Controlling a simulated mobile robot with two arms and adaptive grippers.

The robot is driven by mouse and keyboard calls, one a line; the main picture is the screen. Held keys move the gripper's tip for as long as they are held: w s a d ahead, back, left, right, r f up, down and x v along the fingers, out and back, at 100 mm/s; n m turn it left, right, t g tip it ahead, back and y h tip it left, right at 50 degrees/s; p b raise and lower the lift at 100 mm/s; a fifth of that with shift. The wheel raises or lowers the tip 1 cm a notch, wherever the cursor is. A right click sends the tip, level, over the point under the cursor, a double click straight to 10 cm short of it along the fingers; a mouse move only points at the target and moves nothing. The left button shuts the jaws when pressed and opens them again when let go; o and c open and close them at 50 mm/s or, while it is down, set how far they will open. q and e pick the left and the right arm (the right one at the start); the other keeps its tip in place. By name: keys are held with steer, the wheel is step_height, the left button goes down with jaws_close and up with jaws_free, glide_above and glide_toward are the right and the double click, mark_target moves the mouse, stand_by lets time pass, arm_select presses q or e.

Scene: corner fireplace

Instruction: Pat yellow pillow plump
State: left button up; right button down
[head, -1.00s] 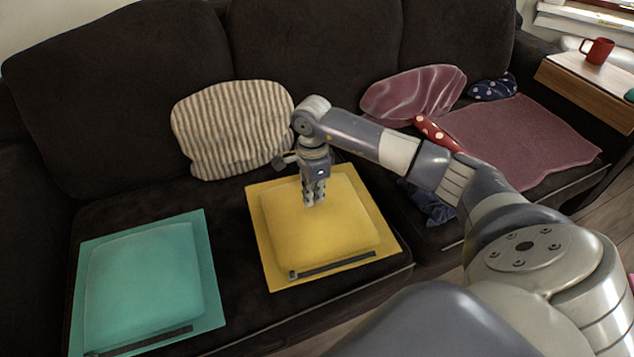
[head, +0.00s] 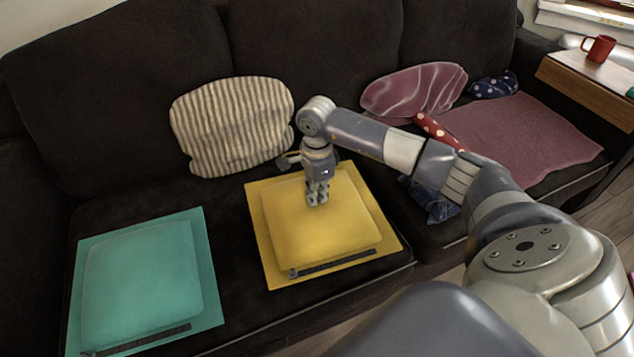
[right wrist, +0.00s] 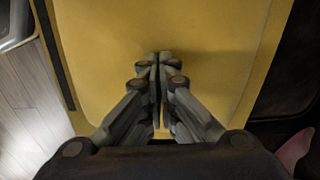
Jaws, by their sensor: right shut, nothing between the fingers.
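The yellow pillow (head: 320,232) lies flat on the sofa seat on a yellow square mat (head: 268,268), with a dark strip along its front edge. My right gripper (head: 317,203) points down over the pillow's upper middle, shut and empty. Its fingertips look to be at or just above the fabric; I cannot tell whether they touch. In the right wrist view the shut fingers (right wrist: 160,62) stand against the yellow pillow (right wrist: 215,85), which fills most of the picture. My left gripper is not in view.
A teal pillow (head: 143,283) lies on a teal mat at left. A striped pillow (head: 233,128) leans on the dark sofa back (head: 310,45). A mauve pillow (head: 415,90), a mauve blanket (head: 525,135) and a red mug (head: 599,48) on a wooden side table (head: 580,92) are at right.

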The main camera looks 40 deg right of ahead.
steer(key=shift+f, duration=0.35)
steer(key=shift+r, duration=0.1)
steer(key=shift+s+d+r+p, duration=0.25)
steer(key=shift+d+r+p, duration=0.15)
steer(key=shift+d+r, duration=0.25)
steer(key=shift+s+d+r+p, duration=0.25)
steer(key=shift+d+r+p, duration=0.1)
steer(key=shift+d+r, duration=0.3)
steer(key=shift+s+d+r, duration=0.1)
steer(key=shift+d, duration=0.3)
